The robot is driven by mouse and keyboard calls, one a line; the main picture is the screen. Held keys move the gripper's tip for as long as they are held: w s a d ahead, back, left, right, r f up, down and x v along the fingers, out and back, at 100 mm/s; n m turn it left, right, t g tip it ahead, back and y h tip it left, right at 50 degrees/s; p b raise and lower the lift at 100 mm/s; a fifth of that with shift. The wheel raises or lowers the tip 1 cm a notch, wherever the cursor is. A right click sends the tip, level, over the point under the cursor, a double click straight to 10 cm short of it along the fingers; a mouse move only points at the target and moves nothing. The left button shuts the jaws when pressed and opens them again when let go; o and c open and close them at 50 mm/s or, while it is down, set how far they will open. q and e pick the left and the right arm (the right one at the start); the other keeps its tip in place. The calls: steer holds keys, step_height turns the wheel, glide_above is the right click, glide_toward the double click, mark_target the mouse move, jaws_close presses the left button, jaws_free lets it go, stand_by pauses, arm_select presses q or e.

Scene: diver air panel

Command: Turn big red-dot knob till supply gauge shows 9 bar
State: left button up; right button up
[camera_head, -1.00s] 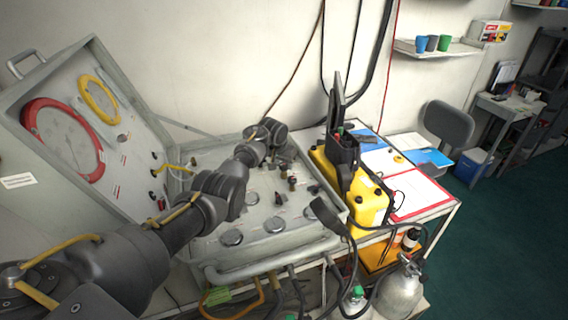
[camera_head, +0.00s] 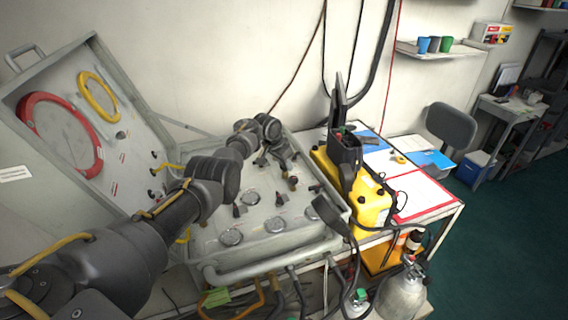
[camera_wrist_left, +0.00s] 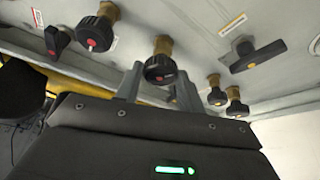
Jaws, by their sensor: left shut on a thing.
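My left gripper (camera_head: 284,163) reaches over the grey panel (camera_head: 262,243) from the left. The red-ringed gauge (camera_head: 62,135) and the smaller yellow-ringed gauge (camera_head: 99,97) are on the open lid. Their needles and numbers are too small to read, and I cannot tell which is the supply gauge.
Small brass-stemmed knobs (camera_wrist_left: 216,96) and a black T-handle (camera_wrist_left: 258,55) are right of the held knob. A black lever (camera_wrist_left: 56,40) is at the left. A yellow case (camera_head: 366,205) stands right of the panel. Hoses (camera_head: 300,292) hang at the front.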

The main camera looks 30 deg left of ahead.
arm_select(q)
steer(key=o, duration=1)
steer(key=shift+c, duration=0.2)
steer(key=shift+r, duration=0.1)
steer(key=v, duration=1)
steer(key=shift+s+r+p, duration=0.15)
steer(key=shift+r+p, duration=0.1)
steer(key=shift+p, duration=0.2)
steer(key=shift+a, duration=0.1)
